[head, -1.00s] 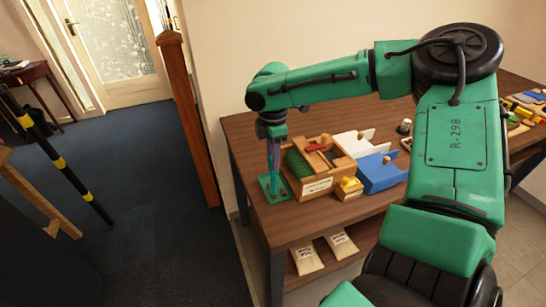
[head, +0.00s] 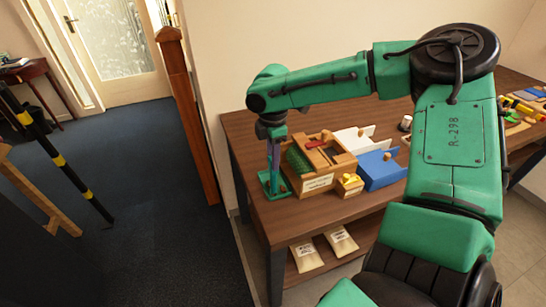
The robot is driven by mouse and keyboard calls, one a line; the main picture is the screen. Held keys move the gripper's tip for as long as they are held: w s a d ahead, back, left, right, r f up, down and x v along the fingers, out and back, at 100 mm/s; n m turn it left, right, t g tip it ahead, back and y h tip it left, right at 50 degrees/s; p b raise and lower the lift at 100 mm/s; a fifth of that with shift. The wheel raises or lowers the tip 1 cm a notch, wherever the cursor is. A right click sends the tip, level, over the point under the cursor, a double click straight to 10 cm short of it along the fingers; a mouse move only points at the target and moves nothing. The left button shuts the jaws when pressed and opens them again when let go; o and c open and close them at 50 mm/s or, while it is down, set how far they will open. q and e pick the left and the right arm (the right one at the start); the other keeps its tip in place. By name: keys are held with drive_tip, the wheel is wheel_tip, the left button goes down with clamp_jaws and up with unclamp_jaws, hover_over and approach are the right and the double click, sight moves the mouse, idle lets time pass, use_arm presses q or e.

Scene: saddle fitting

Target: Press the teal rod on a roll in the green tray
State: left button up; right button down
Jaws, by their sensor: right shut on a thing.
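The green tray (head: 268,190) lies at the left end of the table, beside a wooden box. My right gripper (head: 275,168) points down over the tray. It is shut on a slim teal thing, seemingly the teal rod (head: 276,182), whose lower end is at or just above the tray. The rod is small and blends with the fingers, so I cannot tell whether it touches anything in the tray. No roll can be made out in the tray. My left gripper is not in view.
The wooden box (head: 318,184) holds a green piece and a red piece (head: 309,148). A small yellow-topped block (head: 349,184), a blue holder (head: 380,172) and a white holder (head: 352,138) stand to its right. Two labelled bags lie on the lower shelf.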

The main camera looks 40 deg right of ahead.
drive_tip(key=shift+s+f+p, duration=0.1)
drive_tip(key=shift+f+p, duration=0.05)
drive_tip(key=shift+p, duration=0.2)
idle(1.1)
wheel_tip(320, 180, up, 2)
drive_tip(key=shift+r+p, duration=0.1)
drive_tip(key=shift+p, duration=1.1)
wheel_tip(320, 180, up, 5)
drive_tip(key=p, duration=0.5)
